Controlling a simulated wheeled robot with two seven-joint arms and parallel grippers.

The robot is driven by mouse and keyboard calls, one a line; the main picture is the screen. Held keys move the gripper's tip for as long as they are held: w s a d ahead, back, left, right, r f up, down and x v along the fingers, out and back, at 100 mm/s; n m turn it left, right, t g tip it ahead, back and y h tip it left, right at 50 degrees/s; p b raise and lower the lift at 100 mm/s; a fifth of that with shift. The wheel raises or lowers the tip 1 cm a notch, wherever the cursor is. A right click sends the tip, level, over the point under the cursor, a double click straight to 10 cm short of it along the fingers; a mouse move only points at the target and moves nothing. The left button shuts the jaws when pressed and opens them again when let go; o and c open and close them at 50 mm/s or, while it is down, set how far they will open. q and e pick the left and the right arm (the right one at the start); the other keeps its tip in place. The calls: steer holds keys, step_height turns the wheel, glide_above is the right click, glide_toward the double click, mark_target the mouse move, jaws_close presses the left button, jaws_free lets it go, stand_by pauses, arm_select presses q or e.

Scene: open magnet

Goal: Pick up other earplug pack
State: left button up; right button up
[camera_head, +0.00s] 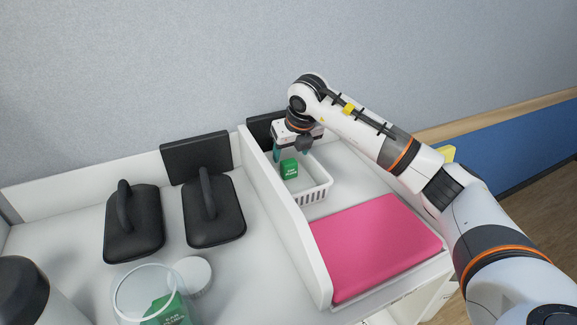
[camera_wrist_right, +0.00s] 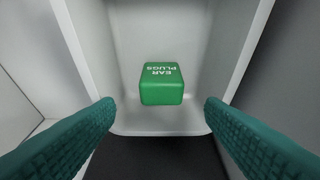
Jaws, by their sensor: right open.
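A green earplug pack (camera_head: 289,169) with white lettering sits in a white slotted basket (camera_head: 318,191). In the right wrist view the pack (camera_wrist_right: 161,84) lies on the basket floor (camera_wrist_right: 160,119), its "EAR PLUGS" text upside down. My right gripper (camera_head: 291,154) is over the basket, with its teal fingers (camera_wrist_right: 160,124) spread wide on both sides of the pack and not touching it. Another green earplug pack (camera_head: 167,310) is in a clear round jar (camera_head: 124,292) at the lower left. My left gripper does not show.
A white divider (camera_head: 285,215) runs left of the basket. A pink folded item (camera_head: 373,246) lies in front of it. Two black padded pieces with handles (camera_head: 134,225) (camera_head: 213,212) lie on the left counter. A white round lid (camera_head: 195,274) is beside the jar.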

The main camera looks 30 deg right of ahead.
mark_target(289, 162)
steer(key=x, duration=0.1)
steer(key=p+x, duration=0.2)
steer(key=x, duration=0.1)
steer(key=shift+s+a+f, duration=0.1)
steer(key=shift+s+f, duration=0.15)
steer(key=shift+s, duration=0.05)
steer(key=shift+w+f, duration=0.15)
steer(key=shift+f, duration=0.15)
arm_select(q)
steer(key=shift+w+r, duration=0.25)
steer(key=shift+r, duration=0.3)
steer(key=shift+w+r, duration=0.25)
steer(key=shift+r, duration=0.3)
arm_select(e)
steer(key=shift+f, duration=0.1)
steer(key=shift+c, duration=0.2)
steer(key=c, duration=1)
